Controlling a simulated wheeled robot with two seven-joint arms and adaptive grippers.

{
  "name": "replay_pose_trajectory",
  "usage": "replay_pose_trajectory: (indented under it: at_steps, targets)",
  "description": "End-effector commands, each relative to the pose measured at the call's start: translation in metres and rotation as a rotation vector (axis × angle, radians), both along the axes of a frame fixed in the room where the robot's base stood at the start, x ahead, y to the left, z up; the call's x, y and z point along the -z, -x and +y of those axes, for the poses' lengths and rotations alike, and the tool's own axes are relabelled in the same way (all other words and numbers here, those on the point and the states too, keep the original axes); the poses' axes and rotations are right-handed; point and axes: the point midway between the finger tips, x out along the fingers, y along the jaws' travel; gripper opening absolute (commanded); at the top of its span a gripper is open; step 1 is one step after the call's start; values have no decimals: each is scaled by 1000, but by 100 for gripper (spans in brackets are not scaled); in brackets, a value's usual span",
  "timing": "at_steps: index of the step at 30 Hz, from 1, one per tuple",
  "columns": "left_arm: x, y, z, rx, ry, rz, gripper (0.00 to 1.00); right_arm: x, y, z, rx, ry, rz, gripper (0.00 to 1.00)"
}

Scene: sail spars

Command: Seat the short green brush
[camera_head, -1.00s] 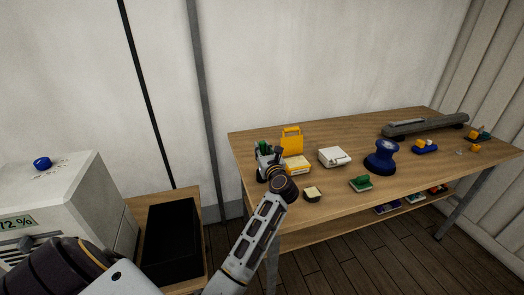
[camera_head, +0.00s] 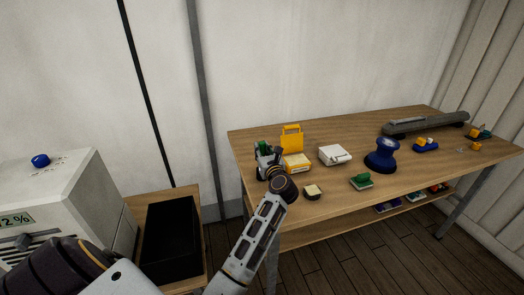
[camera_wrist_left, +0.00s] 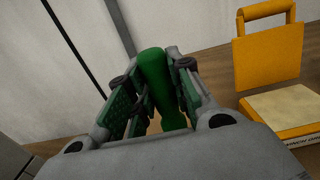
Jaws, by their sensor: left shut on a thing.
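My left gripper (camera_head: 266,157) is over the left end of the wooden table, beside the yellow items. In the left wrist view its fingers (camera_wrist_left: 158,92) with green pads are shut on a smooth green handle, which I take to be the short green brush (camera_wrist_left: 160,72). The handle stands roughly along the fingers; its lower end is hidden by the gripper. In the head view the green top (camera_head: 263,147) shows small between the fingers. I cannot tell whether the brush touches anything below. My right gripper is not in view.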

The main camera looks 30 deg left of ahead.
Motion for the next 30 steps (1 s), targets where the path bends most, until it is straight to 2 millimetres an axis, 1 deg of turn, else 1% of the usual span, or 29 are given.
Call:
replay_pose_trajectory:
  at_steps: [12, 30]
  targets:
    - [8, 0, 0, -1, 0, 0, 0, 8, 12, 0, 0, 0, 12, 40]
    - [19, 0, 0, -1, 0, 0, 0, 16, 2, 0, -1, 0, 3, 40]
